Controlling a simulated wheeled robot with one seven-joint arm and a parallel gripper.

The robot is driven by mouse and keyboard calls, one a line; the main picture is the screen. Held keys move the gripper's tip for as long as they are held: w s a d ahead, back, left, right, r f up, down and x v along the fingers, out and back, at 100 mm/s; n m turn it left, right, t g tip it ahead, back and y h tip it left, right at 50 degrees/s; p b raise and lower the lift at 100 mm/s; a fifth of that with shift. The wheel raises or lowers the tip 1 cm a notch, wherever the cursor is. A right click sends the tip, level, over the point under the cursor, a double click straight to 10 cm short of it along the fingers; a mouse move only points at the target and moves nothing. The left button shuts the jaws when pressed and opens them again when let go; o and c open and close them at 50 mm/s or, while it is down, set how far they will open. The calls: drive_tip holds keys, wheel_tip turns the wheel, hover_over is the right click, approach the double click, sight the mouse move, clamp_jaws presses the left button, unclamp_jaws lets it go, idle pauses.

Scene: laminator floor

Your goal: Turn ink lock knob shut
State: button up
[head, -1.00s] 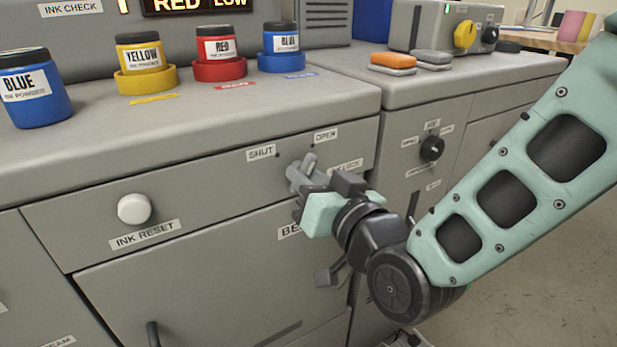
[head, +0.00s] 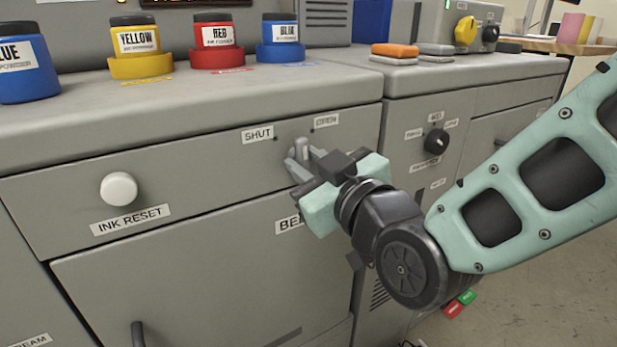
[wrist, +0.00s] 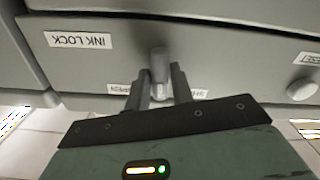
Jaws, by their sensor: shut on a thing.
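The ink lock knob (head: 301,151) is a small grey knob on the front panel, below and between the SHUT label (head: 257,134) and the OPEN label (head: 326,120). Its raised grip points up and slightly left in the head view. My gripper (head: 300,165) is at the knob with its fingers shut on it, and it partly hides the knob's lower part. In the wrist view the knob (wrist: 159,66) stands between the two dark fingers. The INK LOCK label (wrist: 79,40) shows to the left there.
A white INK RESET knob (head: 118,189) is left on the same panel. Yellow (head: 136,45), red (head: 216,42) and blue (head: 283,38) ink jars stand on the counter above. A black dial (head: 436,142) is on the cabinet to the right. A handle (head: 138,334) is at lower left.

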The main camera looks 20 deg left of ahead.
drive_tip(key=n+b, duration=0.3)
drive_tip(key=n, duration=0.2)
drive_tip(key=shift+f+n, duration=0.1)
drive_tip(key=shift+n, duration=0.2)
drive_tip(key=n+b, duration=0.1)
drive_tip(key=n, duration=0.2)
drive_tip(key=shift+o, duration=0.6)
drive_tip(key=shift+n+b, duration=0.5)
drive_tip(key=shift+n, duration=0.6)
drive_tip(key=o, duration=1)
drive_tip(key=shift+c, duration=0.2)
drive_tip(key=shift+d, duration=0.1)
